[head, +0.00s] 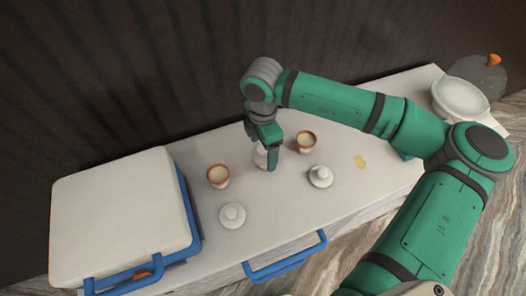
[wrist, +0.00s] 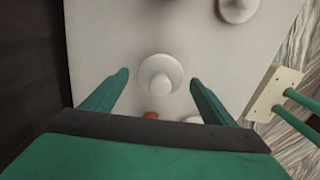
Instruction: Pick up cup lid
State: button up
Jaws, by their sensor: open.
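A white round lid with a knob (wrist: 160,74) lies between the spread fingers of my gripper (wrist: 159,78) in the wrist view, with a gap on each side. In the head view my gripper (head: 270,158) points down over the middle of the counter, and this white piece (head: 260,156) is partly hidden behind it. I cannot tell whether it rests on the counter or on something. My gripper is open and empty. Two more white knobbed lids lie on the counter, one at the front left (head: 232,215) and one to the right (head: 320,176).
Two brown-rimmed cups with pale contents stand left (head: 218,176) and right (head: 306,141) of my gripper. A white box with blue trim (head: 120,215) fills the counter's left end. A white bowl (head: 460,98) stands far right. A blue handle (head: 285,262) juts from the front.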

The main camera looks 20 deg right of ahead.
jog(key=c, duration=1.2)
